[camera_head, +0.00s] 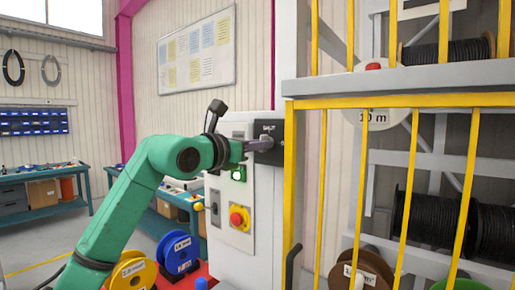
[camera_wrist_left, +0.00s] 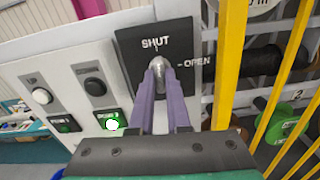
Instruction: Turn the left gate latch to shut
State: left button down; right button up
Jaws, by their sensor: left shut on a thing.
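The gate latch (camera_wrist_left: 164,66) is a silver handle on a black plate (camera_wrist_left: 188,72) marked SHUT at the top and OPEN at the right. In the wrist view its visible end lies just below the SHUT mark, away from OPEN. My left gripper (camera_wrist_left: 161,75) is shut on the latch, with its purple fingers on either side. The fingers hide the lower part of the handle. In the head view the black plate (camera_head: 268,130) is on the grey cabinet beside the yellow gate, and my left gripper (camera_head: 262,145) reaches it from the left. My right gripper is not in view.
The grey cabinet (camera_head: 263,215) carries a red emergency button (camera_head: 238,218) and a lit green button (camera_head: 238,174). The yellow barred gate (camera_head: 412,102) stands close on the right, with cable reels (camera_head: 432,222) behind it. Blue and yellow reels (camera_head: 178,252) stand low at the left.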

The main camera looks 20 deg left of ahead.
pick_arm(q)
jog(key=shift+f+n, duration=0.1)
jog(key=shift+n, duration=0.4)
jog(key=c, duration=0.9)
grip_release()
jog(key=b+v, duration=0.6)
jog(key=v, duration=0.8)
jog(key=shift+s, duration=0.25)
